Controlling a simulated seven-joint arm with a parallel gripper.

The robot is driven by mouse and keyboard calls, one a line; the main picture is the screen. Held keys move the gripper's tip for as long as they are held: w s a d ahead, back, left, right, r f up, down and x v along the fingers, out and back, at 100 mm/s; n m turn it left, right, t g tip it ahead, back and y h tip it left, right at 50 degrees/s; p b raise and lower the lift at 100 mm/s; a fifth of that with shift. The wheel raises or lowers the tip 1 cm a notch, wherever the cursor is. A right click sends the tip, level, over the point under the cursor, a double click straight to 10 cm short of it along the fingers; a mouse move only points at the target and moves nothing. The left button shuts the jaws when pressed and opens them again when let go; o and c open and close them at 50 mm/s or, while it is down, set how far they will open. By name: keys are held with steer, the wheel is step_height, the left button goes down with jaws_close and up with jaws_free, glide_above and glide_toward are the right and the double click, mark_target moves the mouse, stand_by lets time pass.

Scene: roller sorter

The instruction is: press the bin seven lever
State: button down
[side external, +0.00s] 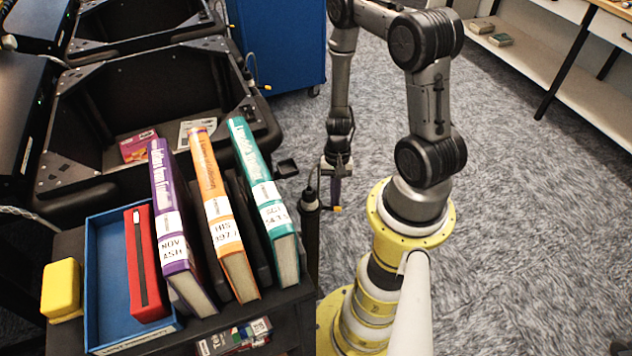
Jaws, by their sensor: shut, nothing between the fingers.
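My gripper (336,192) points down right of the nearest black bin, with its fingers together and empty. It is small and dark here, with a yellow bit at its tip. A small black flat pad (286,168) sticks out at the right side of the nearest black bin (75,182), left of my gripper and apart from it in the picture. A thin lever-like part with an orange end (265,87) shows at that bin's upper right edge. No bin number is readable, so I cannot tell which part is the bin seven lever.
Purple (172,215), orange (214,205) and teal (262,190) books stand in a rack in front. A blue tray (100,290) holds a red case (146,265), beside a yellow block (61,287). A dark upright post (311,225) stands close to my gripper. Carpet lies open at right.

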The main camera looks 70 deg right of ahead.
stand_by(0.5)
steer(key=v, duration=2)
steer(key=shift+s+d, duration=0.2)
steer(key=shift+s, duration=0.05)
steer(key=shift+a, duration=0.1)
steer(key=w+a+r+n+t+h, duration=0.1)
steer(key=w+a+r+n+t, duration=0.2)
steer(key=r, duration=0.4)
steer(key=w+a+r+n+h, duration=0.1)
steer(key=w+a+r+n, duration=0.1)
steer(key=w+a+r, duration=0.4)
steer(key=s+a+r+n+t, duration=0.3)
steer(key=s+a+r+n, duration=0.2)
steer(key=s+a+r, duration=0.3)
steer(key=shift+s+a+r+n+t+h, duration=0.1)
steer(key=shift+s+r+n, duration=0.2)
steer(key=shift+s+n, duration=0.5)
steer(key=shift+s+r+n+t+h, duration=0.1)
steer(key=shift+s+r+n, duration=0.15)
steer(key=shift+s+n, duration=0.55)
steer(key=shift+s+a+r+n+t+h, duration=0.1)
steer(key=shift+s+r+n, duration=0.25)
steer(key=shift+s, duration=0.75)
